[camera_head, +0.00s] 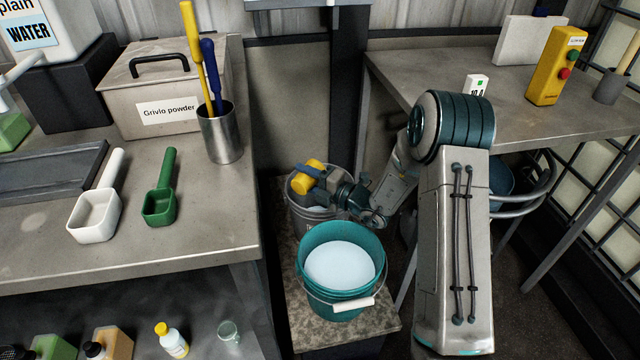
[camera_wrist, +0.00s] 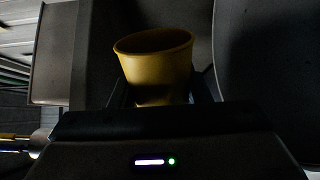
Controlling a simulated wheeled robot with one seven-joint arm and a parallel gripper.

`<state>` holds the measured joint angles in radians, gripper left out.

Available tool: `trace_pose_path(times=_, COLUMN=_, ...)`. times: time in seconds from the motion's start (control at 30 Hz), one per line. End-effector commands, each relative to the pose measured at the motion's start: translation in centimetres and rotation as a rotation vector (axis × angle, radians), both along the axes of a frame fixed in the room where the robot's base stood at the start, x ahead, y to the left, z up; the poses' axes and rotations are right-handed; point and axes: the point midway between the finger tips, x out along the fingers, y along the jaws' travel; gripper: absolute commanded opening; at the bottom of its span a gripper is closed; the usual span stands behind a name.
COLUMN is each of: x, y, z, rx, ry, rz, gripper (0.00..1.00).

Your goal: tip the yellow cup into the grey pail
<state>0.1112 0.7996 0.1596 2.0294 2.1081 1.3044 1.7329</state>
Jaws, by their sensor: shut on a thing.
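The yellow cup (camera_head: 309,178) is held in my gripper (camera_head: 318,184), above the grey pail. In the wrist view the cup (camera_wrist: 154,62) sits between the fingers with its rim toward the far side; its inside is dark and I cannot tell whether it holds anything. In the head view the cup looks tilted over. The grey pail (camera_head: 303,222) stands behind the teal bucket, and my gripper and the cup hide part of its opening. Something pale shows inside the pail.
A teal bucket (camera_head: 306,249) with pale contents and a white-gripped handle stands in front of the pail on a low stand (camera_head: 290,318). The left bench (camera_head: 226,195) holds two scoops, a steel pot and a powder box. A table (camera_head: 430,70) stands at the right.

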Motion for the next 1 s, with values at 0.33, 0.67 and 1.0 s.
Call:
trace_pose_path(times=0.33, x=0.14, y=-0.13, z=-0.15, rx=0.026, ry=0.039, rz=-0.001, gripper=0.21)
trace_pose_path(times=0.67, x=0.26, y=-0.24, z=-0.06, rx=0.051, ry=0.077, rz=-0.002, gripper=0.21)
trace_pose_path(times=1.0, x=0.38, y=-0.31, z=0.12, rx=0.076, ry=0.115, rz=-0.001, gripper=0.21)
